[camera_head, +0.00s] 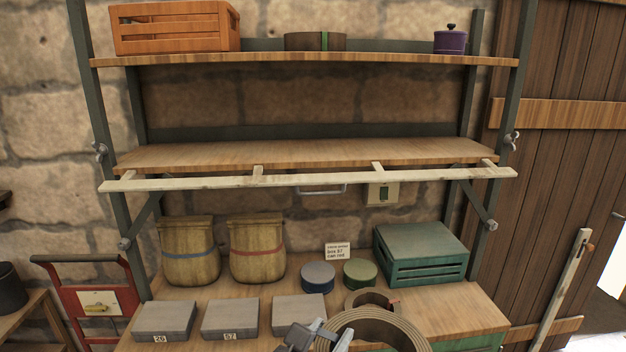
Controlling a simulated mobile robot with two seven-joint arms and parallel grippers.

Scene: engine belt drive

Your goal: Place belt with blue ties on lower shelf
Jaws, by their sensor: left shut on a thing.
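My left gripper (331,335) is at the bottom edge of the head view, shut on the rim of a large coiled tan belt (402,328). The coil is cut off by the frame's lower edge, and I cannot make out blue ties on it. The lower shelf (300,153) is a bare wooden board above the workbench, with a pale bar (230,181) along its front. The held belt is below and in front of this shelf. My right gripper is not in view.
The upper shelf (380,58) holds an orange crate (178,27), a green-tied belt (314,41) and a purple pot (450,41). On the workbench (462,303) stand two sacks (188,250), several grey boxes (230,318), round tins (318,277), a green crate (421,253) and a smaller red-marked coil (371,298).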

